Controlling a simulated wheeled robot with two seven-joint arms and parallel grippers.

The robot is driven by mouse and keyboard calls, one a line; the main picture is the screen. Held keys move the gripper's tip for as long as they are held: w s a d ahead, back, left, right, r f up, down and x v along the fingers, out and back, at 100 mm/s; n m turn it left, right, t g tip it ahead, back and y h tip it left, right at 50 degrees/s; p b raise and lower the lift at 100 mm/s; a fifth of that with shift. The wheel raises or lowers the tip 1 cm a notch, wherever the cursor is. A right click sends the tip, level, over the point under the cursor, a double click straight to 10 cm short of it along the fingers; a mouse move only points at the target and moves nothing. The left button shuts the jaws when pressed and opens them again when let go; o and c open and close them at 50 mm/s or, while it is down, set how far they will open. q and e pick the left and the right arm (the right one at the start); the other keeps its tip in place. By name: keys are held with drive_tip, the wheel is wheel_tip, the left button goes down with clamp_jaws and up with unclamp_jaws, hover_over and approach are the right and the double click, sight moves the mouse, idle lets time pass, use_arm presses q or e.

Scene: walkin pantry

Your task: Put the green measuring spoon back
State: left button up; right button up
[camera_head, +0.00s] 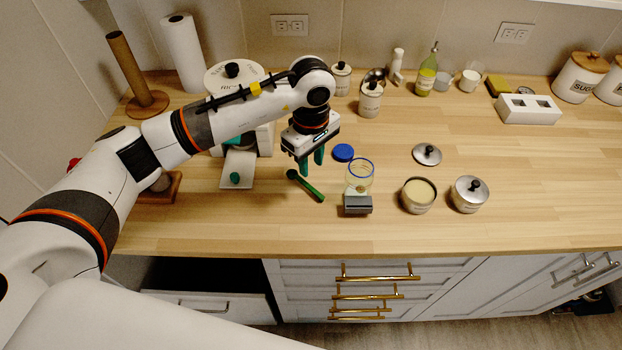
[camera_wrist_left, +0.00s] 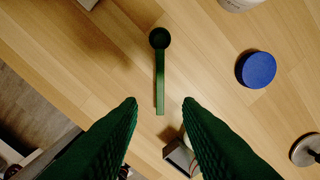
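The green measuring spoon (camera_head: 308,187) lies on the wooden counter, its dark bowl toward the upper left. In the left wrist view the spoon (camera_wrist_left: 160,80) lies upright in the picture, bowl at the top, handle end between the fingertips. My left gripper (camera_head: 312,168) is open and empty above the counter by the spoon, fingers pointing down. Its green fingers (camera_wrist_left: 160,102) spread on either side of the handle's line and do not touch it. My right gripper is not in view.
A blue lid (camera_head: 343,152), a clear jar (camera_head: 359,177) and a dark grey block (camera_head: 357,205) sit right of the spoon. A metal spoon stands in a white canister (camera_head: 370,99) behind. An open tin (camera_head: 418,195) and a lidded tin (camera_head: 469,194) stand farther right. Counter is clear in front.

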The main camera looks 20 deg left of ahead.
use_arm(q)
drive_tip(key=shift+r+b, duration=0.4)
drive_tip(key=shift+r, duration=1.7)
